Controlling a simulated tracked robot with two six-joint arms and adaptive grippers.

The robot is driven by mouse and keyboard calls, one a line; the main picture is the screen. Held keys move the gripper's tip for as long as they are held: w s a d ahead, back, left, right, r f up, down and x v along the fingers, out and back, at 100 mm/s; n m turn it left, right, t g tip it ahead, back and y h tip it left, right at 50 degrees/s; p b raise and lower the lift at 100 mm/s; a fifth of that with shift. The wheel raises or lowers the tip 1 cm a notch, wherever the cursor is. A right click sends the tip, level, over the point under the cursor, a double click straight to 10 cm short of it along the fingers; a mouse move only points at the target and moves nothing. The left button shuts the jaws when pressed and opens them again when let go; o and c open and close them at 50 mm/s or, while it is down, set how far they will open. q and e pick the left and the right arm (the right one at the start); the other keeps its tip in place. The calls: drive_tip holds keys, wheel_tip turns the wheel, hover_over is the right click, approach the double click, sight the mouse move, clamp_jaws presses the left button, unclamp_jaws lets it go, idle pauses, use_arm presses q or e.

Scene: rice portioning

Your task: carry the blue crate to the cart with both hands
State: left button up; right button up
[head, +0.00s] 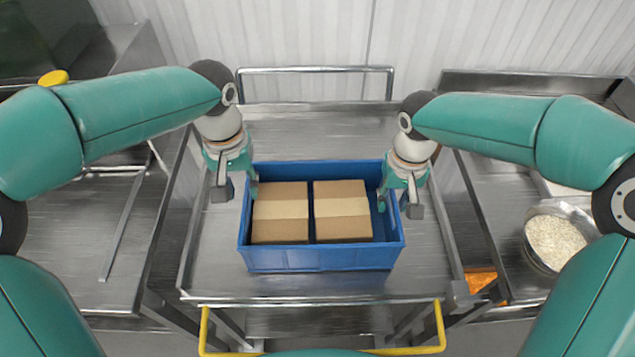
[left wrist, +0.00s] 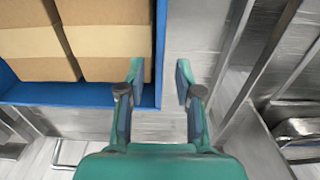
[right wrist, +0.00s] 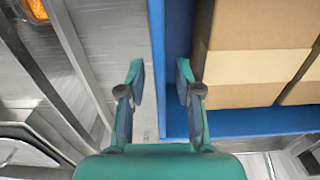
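The blue crate (head: 320,259) sits level on the metal cart (head: 218,270), near its middle, with two cardboard boxes (head: 280,213) (head: 342,211) side by side inside. My left gripper (head: 240,190) is at the crate's left wall, fingers apart, one inside and one outside. The left wrist view shows these fingers (left wrist: 158,80) spread, with the crate wall (left wrist: 161,35) between them. My right gripper (head: 398,203) is at the right wall in the same way; its fingers (right wrist: 160,82) are apart around the wall (right wrist: 157,40). Neither gripper is closed on the wall.
Metal counters stand left (head: 75,240) and right (head: 500,210) of the cart. A bowl of rice (head: 555,242) is on the right counter. A metal rail (head: 315,70) stands at the cart's far end, a yellow bar (head: 204,330) at its near end. Cart top beyond the crate is clear.

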drive_tip(key=shift+r, duration=0.2)
use_arm(q)
wheel_tip(320, 180, up, 7)
drive_tip(key=shift+r, duration=0.15)
use_arm(e)
wheel_tip(320, 180, up, 12)
drive_tip(key=shift+f, duration=0.2)
use_arm(q)
drive_tip(key=shift+s, duration=0.1)
use_arm(e)
drive_tip(key=shift+f, duration=0.1)
idle(0.3)
